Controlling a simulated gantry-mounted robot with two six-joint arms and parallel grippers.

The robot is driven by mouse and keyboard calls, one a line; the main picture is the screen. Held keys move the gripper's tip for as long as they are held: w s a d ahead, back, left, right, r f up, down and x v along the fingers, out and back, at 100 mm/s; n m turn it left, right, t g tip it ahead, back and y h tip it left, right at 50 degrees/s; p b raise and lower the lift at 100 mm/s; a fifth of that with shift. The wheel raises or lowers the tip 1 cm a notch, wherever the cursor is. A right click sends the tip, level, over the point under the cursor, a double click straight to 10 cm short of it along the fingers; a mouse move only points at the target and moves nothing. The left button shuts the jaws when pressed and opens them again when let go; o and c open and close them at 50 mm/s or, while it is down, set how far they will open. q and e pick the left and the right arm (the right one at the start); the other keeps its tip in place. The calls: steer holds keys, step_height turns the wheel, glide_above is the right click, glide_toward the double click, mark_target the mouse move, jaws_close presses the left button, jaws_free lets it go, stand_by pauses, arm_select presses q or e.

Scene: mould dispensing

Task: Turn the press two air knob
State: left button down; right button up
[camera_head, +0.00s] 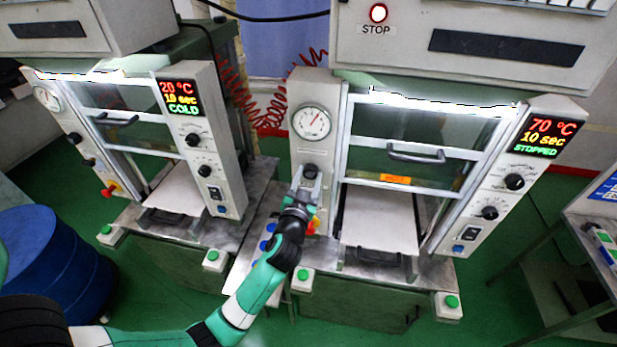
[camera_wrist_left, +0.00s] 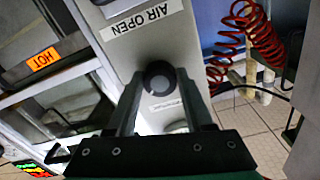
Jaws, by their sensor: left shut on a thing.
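Press two (camera_head: 405,150) is the right-hand machine, with a display (camera_head: 543,135) reading 70 °C, 10 sec, STOPPED. Its dark round air knob (camera_head: 311,170) sits on the left column, below the pressure gauge (camera_head: 311,122). My left gripper (camera_head: 306,183) is at this knob. In the left wrist view the air knob (camera_wrist_left: 160,78) lies between the fingertips of the left gripper (camera_wrist_left: 161,90), which is shut on it. An AIR OPEN label (camera_wrist_left: 142,16) is beside the knob, upside down in that view. My right gripper is not in view.
The left-hand press (camera_head: 130,120) shows 20 °C, 10 sec, COLD. Red coiled hoses (camera_head: 262,105) hang between the presses. Green buttons (camera_head: 302,275) stand along the front edges. A blue drum (camera_head: 50,255) is at the lower left, and an orange HOT label (camera_head: 396,179) is on the press door.

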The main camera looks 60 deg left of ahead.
arm_select(q)
steer(key=shift+r+m+p, duration=0.1)
steer(key=shift+m+p, duration=0.5)
steer(key=shift+m, duration=0.7)
steer(key=shift+m+p, duration=0.55)
steer(key=shift+m, duration=0.95)
steer(key=shift+c, duration=1.4)
jaws_free()
steer(key=shift+s+d, duration=0.1)
steer(key=b+v, duration=0.1)
steer(key=v, duration=1)
steer(key=shift+d, duration=0.2)
